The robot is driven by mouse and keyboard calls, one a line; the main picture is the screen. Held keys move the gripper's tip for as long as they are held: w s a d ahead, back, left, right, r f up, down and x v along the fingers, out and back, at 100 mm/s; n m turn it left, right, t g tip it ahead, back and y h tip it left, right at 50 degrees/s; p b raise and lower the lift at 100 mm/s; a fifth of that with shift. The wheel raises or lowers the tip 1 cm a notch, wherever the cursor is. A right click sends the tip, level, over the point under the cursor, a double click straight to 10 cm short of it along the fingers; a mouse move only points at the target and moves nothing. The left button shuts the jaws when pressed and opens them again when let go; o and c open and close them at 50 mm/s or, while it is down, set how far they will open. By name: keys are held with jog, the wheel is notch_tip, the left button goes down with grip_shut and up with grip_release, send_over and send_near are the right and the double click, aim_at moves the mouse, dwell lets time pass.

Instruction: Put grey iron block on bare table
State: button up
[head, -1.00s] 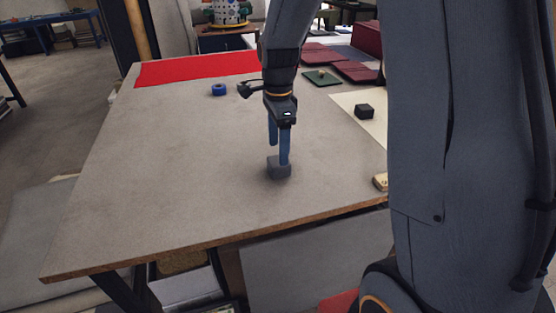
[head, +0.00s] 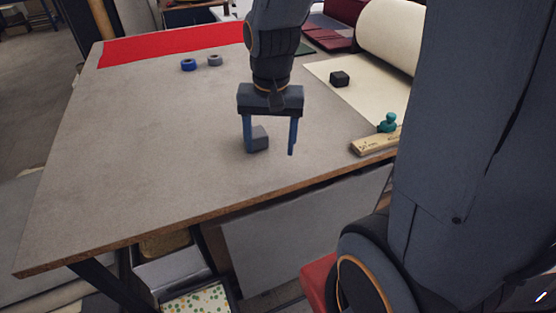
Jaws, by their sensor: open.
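The grey iron block (head: 260,139) is a small grey cube resting on the bare grey tabletop (head: 150,150), near the table's middle. My gripper (head: 269,149) is open, with its two blue fingers pointing down. The left finger stands in front of the block's left side and hides part of it. The right finger is clear of the block, with a gap between. Whether the left finger touches the block I cannot tell.
A blue ring (head: 189,64) and a grey ring (head: 214,60) lie near the red cloth (head: 170,44) at the back. A black block (head: 340,79) sits on cream cloth (head: 375,108) at right, near a wooden ruler (head: 374,142) and teal piece (head: 388,123). The left tabletop is clear.

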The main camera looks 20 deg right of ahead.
jog(key=s+n, duration=0.1)
jog(key=s+f+n, duration=0.1)
jog(key=s+n, duration=0.1)
jog(key=s+f+n, duration=0.1)
jog(key=s+n, duration=0.1)
jog(key=shift+s, duration=0.1)
